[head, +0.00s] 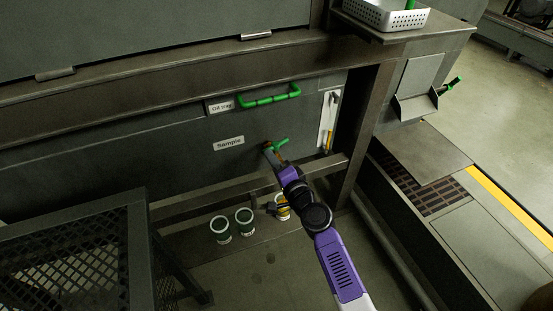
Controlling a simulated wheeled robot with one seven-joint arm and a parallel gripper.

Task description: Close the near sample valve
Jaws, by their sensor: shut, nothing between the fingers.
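The sample valve (268,147) sticks out of the dark green machine wall, to the right of the white "Sample" label. It has a brownish body and a green lever handle (281,144) that points to the right and slightly up. My gripper (272,157) is at the end of the purple arm, right at the valve and just below the lever in the picture. Its fingers are shut with nothing seen between them. The fingertips overlap the valve body in this view, so I cannot tell whether they touch it. The valve's lower part is hidden by the gripper.
A green oil tray handle (268,96) is above the valve. Cups (244,222) stand on the ledge below, one yellowish cup (283,212) partly behind my arm. A steel post (365,125) is to the right. A mesh-topped stand (80,255) is at the lower left.

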